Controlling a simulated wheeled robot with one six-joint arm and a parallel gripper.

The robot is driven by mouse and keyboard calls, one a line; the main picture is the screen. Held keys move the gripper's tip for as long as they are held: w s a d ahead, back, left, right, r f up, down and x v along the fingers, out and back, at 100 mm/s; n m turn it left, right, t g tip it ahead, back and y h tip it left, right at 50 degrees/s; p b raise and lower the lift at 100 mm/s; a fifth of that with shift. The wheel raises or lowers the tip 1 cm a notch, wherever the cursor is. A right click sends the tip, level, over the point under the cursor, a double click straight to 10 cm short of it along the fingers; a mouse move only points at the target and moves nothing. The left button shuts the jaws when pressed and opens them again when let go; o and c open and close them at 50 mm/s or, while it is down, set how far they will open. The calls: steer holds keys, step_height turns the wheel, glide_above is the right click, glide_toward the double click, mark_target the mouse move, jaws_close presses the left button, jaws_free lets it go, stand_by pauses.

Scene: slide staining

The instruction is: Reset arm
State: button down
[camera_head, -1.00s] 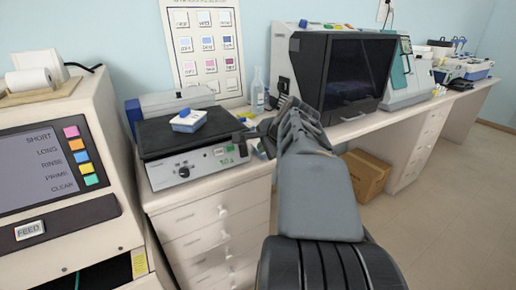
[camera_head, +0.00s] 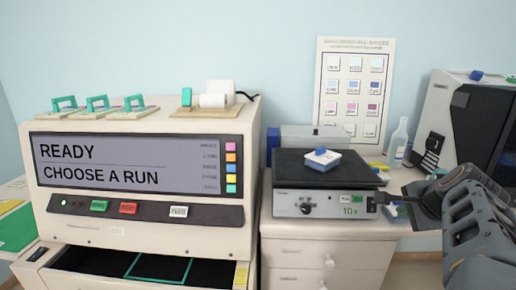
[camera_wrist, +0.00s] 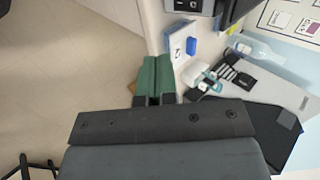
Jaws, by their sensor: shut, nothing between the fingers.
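My gripper (camera_head: 384,198) shows at the right in the head view, with my grey arm behind it. It is beside the right front of the balance-like device. In the wrist view my gripper (camera_wrist: 157,60) has its two green fingers together, with nothing seen between them. A staining machine (camera_head: 140,226) stands at the left of the head view, its screen reading READY and CHOOSE A RUN. An open, dark-lined drawer (camera_head: 90,262) shows at its bottom.
The flat-topped device (camera_head: 290,203) carries a small white and blue block (camera_head: 322,158). A clear bottle (camera_head: 397,142) and a dark-fronted machine (camera_head: 448,120) stand to the right. Several teal-handled racks (camera_head: 97,104) sit on the staining machine. Bare floor (camera_wrist: 70,70) shows in the wrist view.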

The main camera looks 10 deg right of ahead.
steer(key=s+a+f+n+g+p, duration=0.35)
steer(key=a+f+n, duration=0.2)
steer(key=n, duration=0.25)
steer(key=s+a+r+n+p, duration=0.1)
steer(key=a+n+p, duration=0.4)
steer(key=a, duration=0.3)
steer(key=s+a+r+n+g+y+p, duration=0.1)
steer(key=s+a+r+n+p, duration=0.1)
steer(key=a+n+p, duration=0.3)
steer(key=a+n, duration=0.1)
steer(key=a, duration=0.3)
steer(key=shift+s+a, duration=0.2)
steer(key=shift+a, duration=0.1)
